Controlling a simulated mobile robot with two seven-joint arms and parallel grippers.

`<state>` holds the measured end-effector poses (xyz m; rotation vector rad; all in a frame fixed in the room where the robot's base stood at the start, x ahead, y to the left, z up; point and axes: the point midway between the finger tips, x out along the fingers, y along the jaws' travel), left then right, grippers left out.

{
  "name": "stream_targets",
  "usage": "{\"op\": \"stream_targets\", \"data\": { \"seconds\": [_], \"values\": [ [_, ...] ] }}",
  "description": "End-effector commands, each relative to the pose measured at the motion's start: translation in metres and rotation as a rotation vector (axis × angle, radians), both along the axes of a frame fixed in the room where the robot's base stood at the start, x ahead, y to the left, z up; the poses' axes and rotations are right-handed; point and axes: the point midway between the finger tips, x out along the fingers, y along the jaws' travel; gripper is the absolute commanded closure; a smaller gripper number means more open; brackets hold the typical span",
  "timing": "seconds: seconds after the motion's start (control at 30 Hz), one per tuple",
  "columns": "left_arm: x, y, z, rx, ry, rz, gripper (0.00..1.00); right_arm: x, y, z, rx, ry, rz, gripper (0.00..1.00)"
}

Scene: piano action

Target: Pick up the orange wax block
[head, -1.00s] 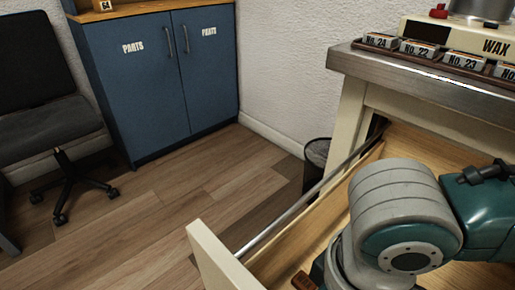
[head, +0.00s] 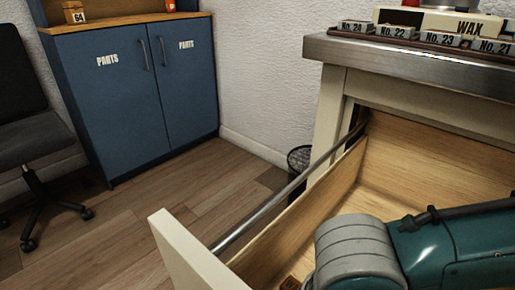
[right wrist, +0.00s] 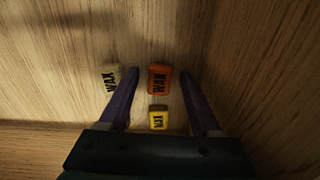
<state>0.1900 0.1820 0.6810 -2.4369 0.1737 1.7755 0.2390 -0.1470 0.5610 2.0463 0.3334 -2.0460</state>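The orange wax block (right wrist: 160,78) lies on the wooden drawer floor in the right wrist view, its WAX label facing up. My right gripper (right wrist: 159,72) is open, with one finger on each side of the orange block and visible gaps between. A yellow wax block (right wrist: 158,117) lies just nearer the gripper's palm, also between the fingers. A pale wax block (right wrist: 109,78) lies outside the left finger. In the head view my arm hides much of the drawer, and the right gripper is not visible there. My left gripper is in neither view.
The open drawer (head: 405,165) has wooden walls and a cream front panel (head: 190,255). A small brown block (head: 290,284) shows at its bottom edge. The metal-edged worktop (head: 420,58) overhangs the drawer. A waste bin (head: 298,158) stands beside it.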

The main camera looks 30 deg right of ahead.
Motion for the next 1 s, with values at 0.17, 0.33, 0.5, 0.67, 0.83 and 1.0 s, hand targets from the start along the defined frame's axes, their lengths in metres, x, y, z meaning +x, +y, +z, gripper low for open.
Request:
{"op": "stream_targets", "data": {
  "seconds": [0.17, 0.33, 0.5, 0.67, 0.83, 1.0],
  "values": [
    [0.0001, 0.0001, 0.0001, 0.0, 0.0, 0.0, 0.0, -0.0001, -0.0001, 0.0002, 0.0, 0.0, 0.0, 0.57],
    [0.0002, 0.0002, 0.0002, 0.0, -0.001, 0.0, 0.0, -0.0001, -0.0003, 0.0001, 0.0, 0.0, 0.0, 0.76],
    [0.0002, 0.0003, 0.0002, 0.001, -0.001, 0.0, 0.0, -0.0001, -0.0003, 0.0001, 0.0, 0.0, 0.0, 0.95],
    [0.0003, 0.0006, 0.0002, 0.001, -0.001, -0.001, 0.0, -0.0001, -0.0003, 0.0001, 0.0, 0.0, 0.0, 1.0],
    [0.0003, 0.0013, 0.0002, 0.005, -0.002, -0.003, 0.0, -0.0001, -0.0003, 0.0001, 0.0, 0.0, 0.0, 1.0],
    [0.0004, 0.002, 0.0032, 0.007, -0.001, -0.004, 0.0, 0.0001, -0.0002, 0.0045, 0.0, 0.0, 0.0, 1.0]
  ]
}}
